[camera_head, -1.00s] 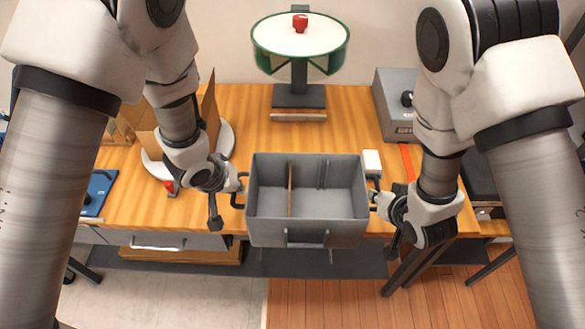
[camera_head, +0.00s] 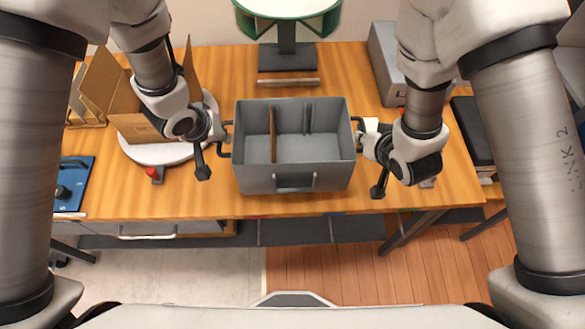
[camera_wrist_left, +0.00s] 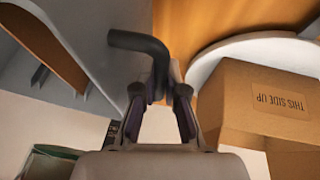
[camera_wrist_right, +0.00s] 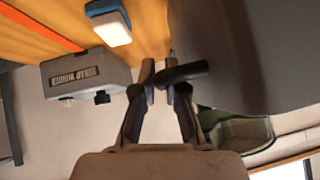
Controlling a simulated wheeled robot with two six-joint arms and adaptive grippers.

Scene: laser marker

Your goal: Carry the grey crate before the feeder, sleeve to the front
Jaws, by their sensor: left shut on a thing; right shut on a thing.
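The grey crate (camera_head: 255,180) is at the middle of the head view, over the front part of the table, upright and open at the top. It has a brown divider (camera_head: 273,135) inside. The sleeve (camera_head: 295,181), a dark-framed holder, is on the crate wall facing me. My left gripper (camera_head: 221,133) is shut on the left handle, a dark bar in the left wrist view (camera_wrist_left: 140,42). My right gripper (camera_head: 362,138) is shut on the right handle (camera_wrist_right: 182,73). I cannot tell whether the crate touches the table. A green-rimmed drum on a stand (camera_head: 287,55), perhaps the feeder, stands behind the crate.
A cardboard box (camera_head: 135,127) stands on a white round plate (camera_head: 150,153) at left. A blue board (camera_head: 75,183) lies at the far left. A grey box (camera_head: 386,65) stands at back right. A small white and blue block (camera_wrist_right: 108,22) is near my right gripper. Wood between crate and stand is clear.

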